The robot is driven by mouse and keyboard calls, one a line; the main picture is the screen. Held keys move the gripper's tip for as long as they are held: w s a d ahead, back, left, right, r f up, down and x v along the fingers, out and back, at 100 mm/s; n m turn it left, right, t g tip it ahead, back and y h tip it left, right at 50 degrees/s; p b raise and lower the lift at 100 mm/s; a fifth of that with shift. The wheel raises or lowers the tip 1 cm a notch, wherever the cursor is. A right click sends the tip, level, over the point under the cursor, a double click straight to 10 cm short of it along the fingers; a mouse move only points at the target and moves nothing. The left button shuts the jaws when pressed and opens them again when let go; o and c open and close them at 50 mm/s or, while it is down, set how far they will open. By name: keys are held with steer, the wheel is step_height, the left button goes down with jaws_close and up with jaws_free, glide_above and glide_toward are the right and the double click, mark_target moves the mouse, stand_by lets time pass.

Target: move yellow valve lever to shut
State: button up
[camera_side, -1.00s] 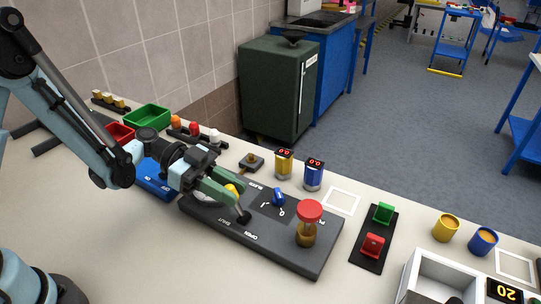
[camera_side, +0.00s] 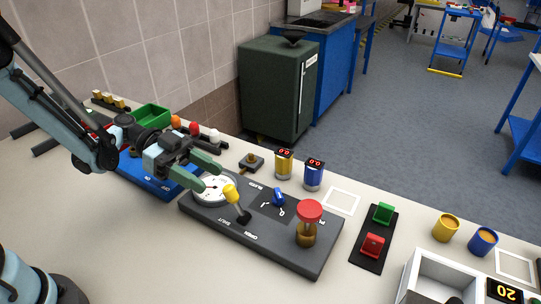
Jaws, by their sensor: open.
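The yellow valve lever (camera_side: 231,193) stands on the dark grey panel (camera_side: 285,258). Its grip leans up and to the left in the picture, from a dark pivot (camera_side: 244,216) by the SHUT and OPEN labels. My gripper (camera_side: 215,180) is open, with its two green fingers pointing toward the lever from the upper left. The fingertips are close to the yellow grip with nothing between them. I cannot tell whether a fingertip touches it. The full grip shows.
A white round dial (camera_side: 204,198) lies under my fingers. A blue knob (camera_side: 278,197) and a red-topped button (camera_side: 310,211) are on the same panel. Yellow (camera_side: 284,163) and blue (camera_side: 313,174) canisters stand behind it. A blue panel (camera_side: 150,187) is at left.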

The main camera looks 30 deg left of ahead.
steer(key=v, duration=0.6)
steer(key=shift+d, duration=0.15)
steer(key=s+a+r+n+t+y, duration=0.2)
steer(key=s+n+t+y, duration=0.3)
steer(key=n+y, duration=0.9)
steer(key=shift+r+n+t+y, duration=0.3)
steer(key=shift+r+n+y, duration=0.1)
steer(key=shift+r+n, duration=0.4)
steer(key=shift+s+f, duration=0.1)
steer(key=shift+s, duration=0.1)
stand_by(0.5)
